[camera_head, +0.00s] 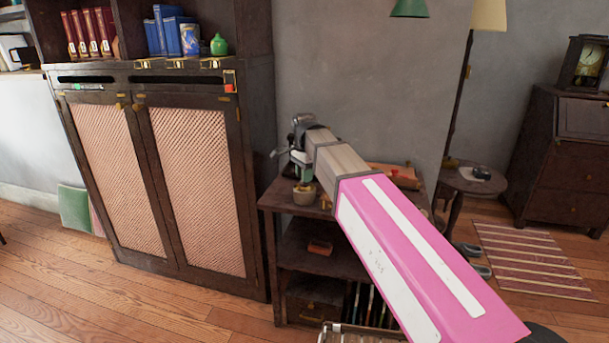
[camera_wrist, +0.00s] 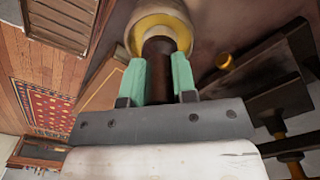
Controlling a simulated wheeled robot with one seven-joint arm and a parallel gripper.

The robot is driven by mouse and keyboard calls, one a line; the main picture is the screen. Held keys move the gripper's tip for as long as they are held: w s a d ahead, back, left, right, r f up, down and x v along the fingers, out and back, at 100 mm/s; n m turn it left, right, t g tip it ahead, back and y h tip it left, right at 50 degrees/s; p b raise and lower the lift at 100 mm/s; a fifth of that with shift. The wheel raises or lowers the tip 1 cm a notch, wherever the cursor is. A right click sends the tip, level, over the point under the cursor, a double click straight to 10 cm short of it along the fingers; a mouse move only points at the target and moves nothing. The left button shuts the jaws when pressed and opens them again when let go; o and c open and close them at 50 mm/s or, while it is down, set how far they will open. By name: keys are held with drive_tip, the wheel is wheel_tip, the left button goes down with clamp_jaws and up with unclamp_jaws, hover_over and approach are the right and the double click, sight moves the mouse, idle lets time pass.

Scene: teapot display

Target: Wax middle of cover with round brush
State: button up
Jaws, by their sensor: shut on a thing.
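My gripper (camera_wrist: 159,68) has pale green fingers closed on both sides of a dark brown handle. The handle belongs to what looks like the round brush (camera_wrist: 160,24), with a wide cream and yellow round head at the top of the wrist view. In the head view my gripper (camera_head: 298,135) is at the far end of my pink arm, above the left part of a small dark stand (camera_head: 290,202). The brush is not clear there. I cannot make out the cover for sure; my arm hides part of the stand's top.
A small pot (camera_head: 304,194) stands on the stand's top, below my gripper. A reddish object (camera_head: 404,177) lies at the top's right. A tall dark cabinet (camera_head: 258,190) is close on the left. A round side table (camera_head: 473,182) stands farther right. Wood floor is open at lower left.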

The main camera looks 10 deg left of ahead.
drive_tip(key=shift+r, duration=3.5)
